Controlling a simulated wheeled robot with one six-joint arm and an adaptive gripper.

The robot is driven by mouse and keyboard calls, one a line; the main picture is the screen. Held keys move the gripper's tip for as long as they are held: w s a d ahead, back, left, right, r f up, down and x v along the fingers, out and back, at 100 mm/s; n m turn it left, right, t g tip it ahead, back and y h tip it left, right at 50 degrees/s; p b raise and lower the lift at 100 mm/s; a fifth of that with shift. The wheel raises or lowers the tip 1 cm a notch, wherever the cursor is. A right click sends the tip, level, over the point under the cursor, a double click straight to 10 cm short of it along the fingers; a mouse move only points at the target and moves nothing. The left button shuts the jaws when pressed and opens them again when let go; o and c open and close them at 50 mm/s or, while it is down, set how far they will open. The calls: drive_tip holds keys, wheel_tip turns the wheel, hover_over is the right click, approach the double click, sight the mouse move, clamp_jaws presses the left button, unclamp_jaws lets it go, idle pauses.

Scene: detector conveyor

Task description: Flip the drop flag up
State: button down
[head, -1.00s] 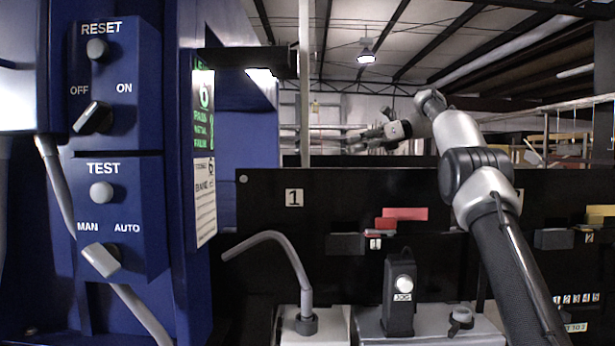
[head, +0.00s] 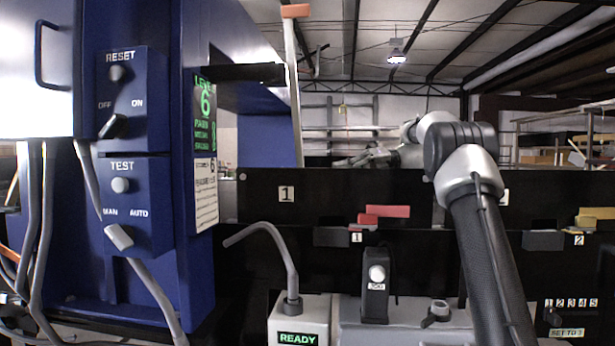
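No part in view is labelled as the drop flag, so I cannot tell for certain which one it is. Flag-like pieces are a red plate (head: 388,211) above a small holder marked 1 on the black panel (head: 330,195), and an orange piece (head: 296,11) on top of a pale upright post (head: 293,75). My arm reaches up from the lower right and bends left over the panel. My gripper (head: 358,161) is small and dark beyond the panel's top edge, apart from the red plate. Its fingers are too unclear to read.
A blue cabinet (head: 190,290) with RESET, OFF/ON, TEST and MAN/AUTO controls stands at left. A grey box (head: 300,314) with a READY display and bent pipe stands in front of the panel, beside a black JOG unit (head: 375,300). Yellow pieces (head: 595,217) sit by holder 2.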

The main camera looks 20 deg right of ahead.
drive_tip(key=a, duration=0.3)
drive_tip(key=a+f, duration=0.1)
drive_tip(key=a, duration=0.2)
drive_tip(key=w+a, duration=0.1)
drive_tip(key=a, duration=0.2)
drive_tip(key=shift+a+f, duration=0.25)
drive_tip(key=shift+a, duration=0.15)
drive_tip(key=w+d+r+n+t+h, duration=0.3)
drive_tip(key=w+d+r+n+t, duration=0.1)
drive_tip(key=w+r+n, duration=0.5)
drive_tip(key=shift+w+d+n, duration=0.3)
drive_tip(key=shift+w, duration=0.65)
